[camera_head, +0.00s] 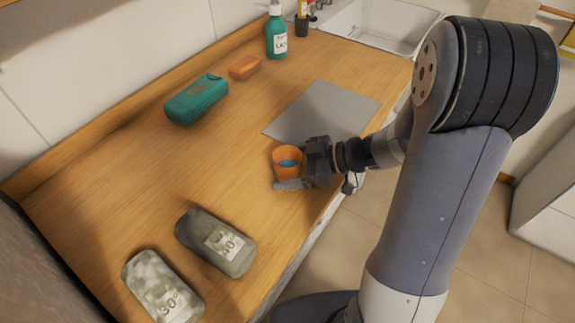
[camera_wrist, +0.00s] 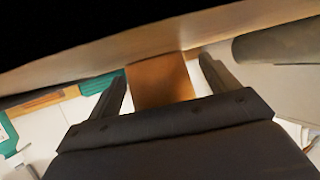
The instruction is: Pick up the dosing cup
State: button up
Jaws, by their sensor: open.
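The dosing cup (camera_head: 285,162) is a small orange cup with something blue inside, on the wooden counter near its front edge. My gripper (camera_head: 288,172) is open and low over the counter, reaching in from the right. In the head view its near finger lies along the cup's front side; the far finger is mostly hidden. In the wrist view the orange cup (camera_wrist: 161,82) sits between the two fingers of my gripper (camera_wrist: 162,70), with gaps visible on both sides.
A grey mat (camera_head: 322,112) lies just behind the gripper. A green case (camera_head: 196,99), an orange bar (camera_head: 245,67) and a teal bottle (camera_head: 276,36) stand toward the wall. Two grey containers (camera_head: 216,242) (camera_head: 162,287) lie at the front left. The middle of the counter (camera_head: 190,165) is clear.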

jog(key=shift+c, duration=0.2)
jog(key=c, duration=1.1)
jog(key=shift+o, duration=0.2)
jog(key=shift+r, duration=0.25)
